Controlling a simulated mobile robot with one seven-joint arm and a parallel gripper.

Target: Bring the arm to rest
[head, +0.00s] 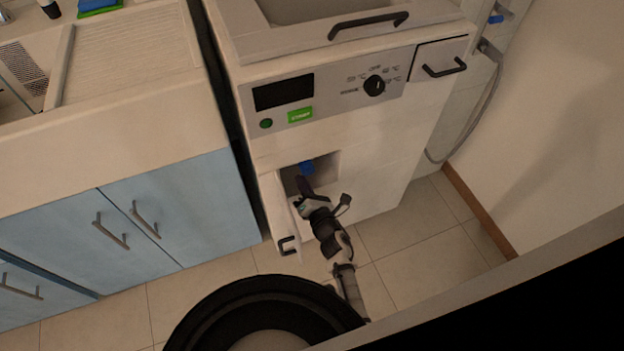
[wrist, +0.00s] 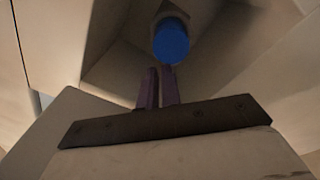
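My gripper (head: 302,184) reaches into a small open recess (head: 325,163) low on the front of the white washing machine (head: 375,150). In the wrist view my gripper (wrist: 160,72) has its two dark purple fingers almost together, with only a sliver between them and nothing seen in it. A round blue knob (wrist: 171,40) sits just beyond the fingertips; I cannot tell whether they touch it. The knob also shows in the head view (head: 306,167), at the back of the recess. My arm (head: 335,243) stretches down and back from the recess.
The recess's small door (head: 279,215) stands open just left of my gripper, with a dark handle (head: 288,245). Blue cabinets (head: 180,215) under a counter stand at the left. A grey hose (head: 484,115) hangs at the right. The tiled floor (head: 415,270) right of my arm is clear.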

